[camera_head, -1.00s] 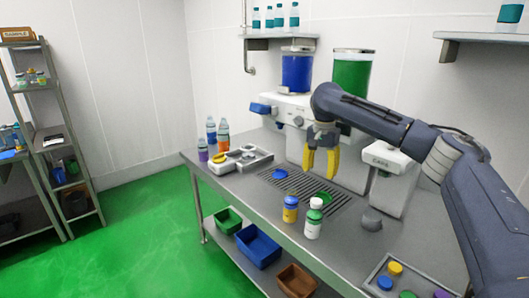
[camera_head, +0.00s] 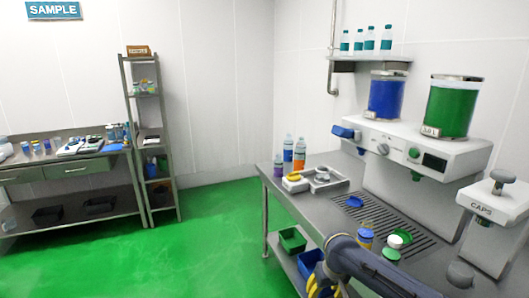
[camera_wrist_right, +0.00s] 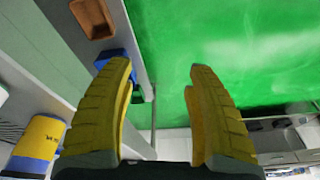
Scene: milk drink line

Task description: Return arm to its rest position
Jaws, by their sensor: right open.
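My right arm comes in at the bottom of the head view. Its gripper (camera_head: 327,287), with yellow fingers, is low in front of the counter, partly cut off by the lower edge. In the right wrist view the gripper (camera_wrist_right: 160,80) has its fingers spread, with nothing between them. The green floor and the bench edge show beyond them. My left gripper is not in view.
A yellow and blue bottle (camera_head: 366,236) and a white-capped green bottle (camera_head: 396,242) stand on the counter (camera_head: 312,208) behind my arm, partly hidden. A blue bin (camera_head: 307,265) and a green bin (camera_head: 292,240) are on the shelf below. Open green floor (camera_head: 215,235) lies left.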

